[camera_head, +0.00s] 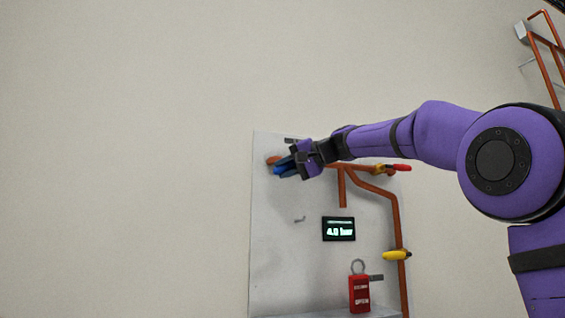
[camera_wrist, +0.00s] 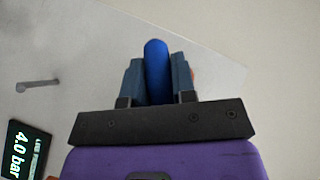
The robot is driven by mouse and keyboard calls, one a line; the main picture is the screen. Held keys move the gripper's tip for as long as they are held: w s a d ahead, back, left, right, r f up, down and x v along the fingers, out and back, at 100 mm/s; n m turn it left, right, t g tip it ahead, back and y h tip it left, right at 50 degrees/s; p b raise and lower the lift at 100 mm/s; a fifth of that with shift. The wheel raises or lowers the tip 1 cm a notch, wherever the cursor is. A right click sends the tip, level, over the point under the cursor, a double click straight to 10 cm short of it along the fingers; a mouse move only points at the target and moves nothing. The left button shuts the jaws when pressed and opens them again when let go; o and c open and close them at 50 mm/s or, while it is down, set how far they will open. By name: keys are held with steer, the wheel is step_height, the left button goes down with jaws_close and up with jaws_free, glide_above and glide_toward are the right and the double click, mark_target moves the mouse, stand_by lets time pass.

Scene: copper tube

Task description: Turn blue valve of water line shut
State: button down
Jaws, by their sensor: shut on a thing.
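The blue valve handle (camera_wrist: 156,70) stands between the two fingers of my gripper (camera_wrist: 158,82) in the wrist view, with a finger close against each side. In the head view my gripper (camera_head: 290,165) is at the upper left of the grey panel, over the blue valve (camera_head: 285,170). The gripper is shut on the handle. The valve's body and most of its pipe joint are hidden behind the gripper. A bit of copper pipe end (camera_head: 272,160) shows just left of it.
The grey panel (camera_head: 275,255) carries copper pipes (camera_head: 397,225), a red-handled valve (camera_head: 400,168), a yellow-handled valve (camera_head: 396,255) and a display (camera_head: 339,229) reading 4.0 bar. Bare wall lies left.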

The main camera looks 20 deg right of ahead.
steer(key=d+f+n+g+h, duration=0.2)
steer(key=d+n+h, duration=0.3)
steer(key=h, duration=0.4)
steer(key=shift+d+f+n, duration=0.3)
steer(key=shift+d+f, duration=0.2)
steer(key=shift+f, duration=0.3)
steer(key=c, duration=0.9)
jaws_free()
steer(key=shift+d, duration=0.1)
steer(key=shift+c, duration=0.2)
steer(key=shift+r, duration=0.1)
